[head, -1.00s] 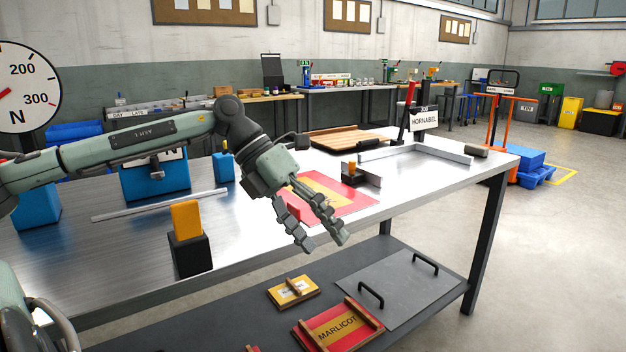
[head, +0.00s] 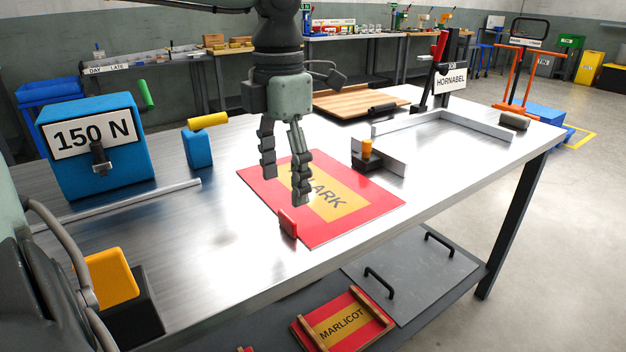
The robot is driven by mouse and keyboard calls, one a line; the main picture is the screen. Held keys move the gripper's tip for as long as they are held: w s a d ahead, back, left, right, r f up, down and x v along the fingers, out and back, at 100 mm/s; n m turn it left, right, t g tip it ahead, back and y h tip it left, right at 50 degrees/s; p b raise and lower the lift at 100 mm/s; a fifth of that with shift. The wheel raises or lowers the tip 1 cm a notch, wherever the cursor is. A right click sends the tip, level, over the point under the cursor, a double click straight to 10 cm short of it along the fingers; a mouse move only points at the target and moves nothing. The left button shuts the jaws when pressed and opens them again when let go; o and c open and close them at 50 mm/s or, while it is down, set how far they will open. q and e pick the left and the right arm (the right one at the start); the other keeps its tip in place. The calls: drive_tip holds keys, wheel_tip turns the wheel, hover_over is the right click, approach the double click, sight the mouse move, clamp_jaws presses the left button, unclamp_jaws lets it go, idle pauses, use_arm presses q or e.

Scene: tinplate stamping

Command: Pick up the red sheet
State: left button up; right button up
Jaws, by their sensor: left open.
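The red sheet (head: 356,221) lies flat on the metal table, with a yellow panel and dark lettering ending in "LARK", partly hidden by my left gripper. A small red upright tab (head: 288,223) stands at its near left edge. My left gripper (head: 285,187) points down over the left part of the sheet, its fingers apart with nothing between them. One fingertip appears just above the tab in the picture; I cannot tell whether it touches. My right gripper is not in view.
A metal angle fence (head: 440,122) and a small black block with an orange knob (head: 366,156) stand right of the sheet. A blue "150 N" box (head: 95,150), a blue block (head: 197,148) and a metal rod (head: 120,205) are left. A wooden board (head: 362,100) lies behind.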

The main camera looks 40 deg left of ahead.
sight(285, 216)
use_arm(q)
wheel_tip(285, 216, down, 7)
drive_tip(key=shift+s+f+p, duration=0.1)
drive_tip(key=shift+f+p, duration=0.1)
drive_tip(key=shift+p, duration=0.1)
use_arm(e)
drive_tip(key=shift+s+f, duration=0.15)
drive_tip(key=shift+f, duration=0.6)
use_arm(q)
drive_tip(key=c, duration=1.3)
drive_tip(key=shift+r, duration=0.15)
